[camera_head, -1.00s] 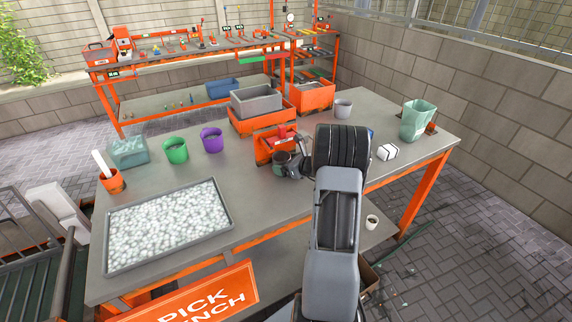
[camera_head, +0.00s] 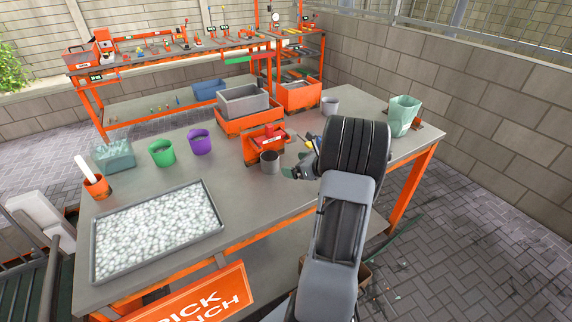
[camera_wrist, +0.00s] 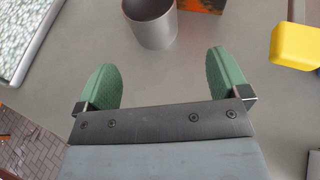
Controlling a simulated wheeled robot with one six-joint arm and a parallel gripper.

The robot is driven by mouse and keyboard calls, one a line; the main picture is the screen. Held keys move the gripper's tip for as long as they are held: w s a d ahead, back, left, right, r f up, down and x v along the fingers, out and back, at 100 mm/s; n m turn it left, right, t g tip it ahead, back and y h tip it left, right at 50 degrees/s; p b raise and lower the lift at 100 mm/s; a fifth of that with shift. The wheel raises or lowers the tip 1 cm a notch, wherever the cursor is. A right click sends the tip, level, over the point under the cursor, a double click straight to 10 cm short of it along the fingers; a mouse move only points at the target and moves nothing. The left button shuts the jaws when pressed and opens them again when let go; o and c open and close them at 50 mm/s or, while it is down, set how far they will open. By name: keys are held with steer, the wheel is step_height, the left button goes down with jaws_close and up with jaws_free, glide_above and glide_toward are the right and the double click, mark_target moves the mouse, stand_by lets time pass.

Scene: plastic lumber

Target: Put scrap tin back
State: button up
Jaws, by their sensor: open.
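A grey metal tin (camera_head: 270,162), which looks like the scrap tin, stands upright on the bench in front of the red-orange bin (camera_head: 264,146). It also shows at the top of the wrist view (camera_wrist: 150,22), ahead of the fingers and apart from them. My gripper (camera_wrist: 162,80) is open, with its two green fingers spread and nothing between them. In the head view my gripper (camera_head: 292,171) is just right of the tin, partly hidden by my arm.
A white-filled tray (camera_head: 158,232) lies at front left. Green (camera_head: 161,153) and purple (camera_head: 200,142) cups stand behind it. Another grey cup (camera_head: 330,105) and a pale green bin (camera_head: 403,115) stand at right. A yellow object (camera_wrist: 296,46) is right of my gripper.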

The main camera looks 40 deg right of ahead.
steer(key=shift+s+d+r, duration=0.15)
steer(key=shift+s+r, duration=0.1)
steer(key=shift+s, duration=0.15)
steer(key=shift+s+a+r, duration=0.15)
steer(key=shift+a+r, duration=0.05)
steer(key=shift+a, duration=0.15)
steer(key=s+a+r+n+g+y, duration=0.15)
steer(key=a+n+g, duration=0.25)
steer(key=a+n, duration=0.55)
steer(key=s+a+r+n+g+y, duration=0.15)
steer(key=a+r+n+g, duration=0.35)
steer(key=a, duration=0.7)
steer(key=s+a+n+h, duration=0.6)
steer(key=s+n, duration=0.5)
steer(key=n, duration=0.7)
steer(key=shift+s+a+n+g+h, duration=0.3)
steer(key=shift+s+a+n+g, duration=0.1)
steer(key=shift+a, duration=0.7)
